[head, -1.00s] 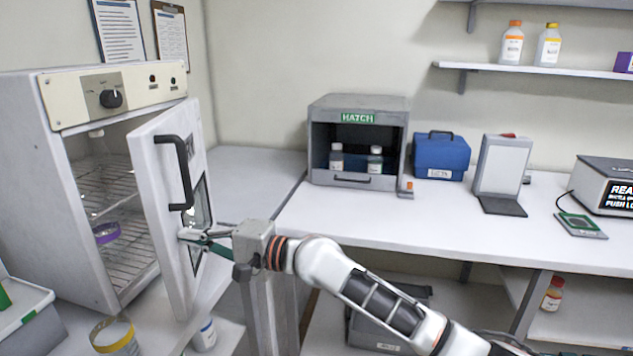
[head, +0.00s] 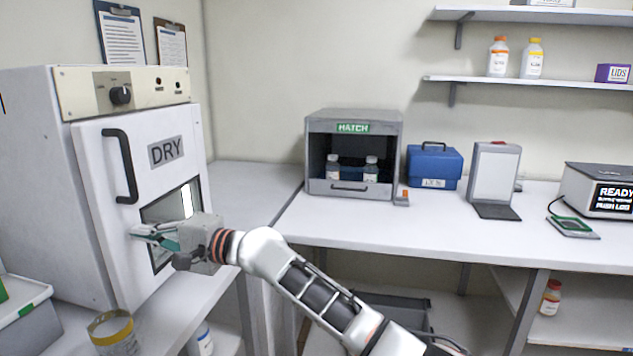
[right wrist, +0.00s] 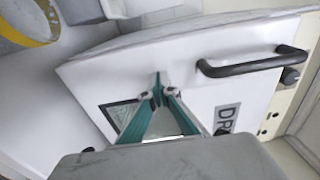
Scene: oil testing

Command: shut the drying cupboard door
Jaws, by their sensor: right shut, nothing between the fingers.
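The white drying cupboard (head: 40,170) stands at the left of the head view. Its door (head: 95,220), marked DRY, lies across the cupboard front with no clear gap showing; I cannot tell whether it is fully seated. The black handle (head: 127,165) is on the door's left side, and the handle also shows in the right wrist view (right wrist: 250,68). My right gripper (head: 140,233) is shut and empty, its fingertips at the door face below the handle, beside the window (head: 165,213). The inside of the cupboard is hidden. My left gripper is out of view.
A jar with a yellow rim (head: 113,335) stands close in front of the door, low left. A grey box (head: 30,320) is at the left edge. The bench (head: 420,225) holds the hatch box (head: 345,190) and a blue case (head: 435,165); its front is clear.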

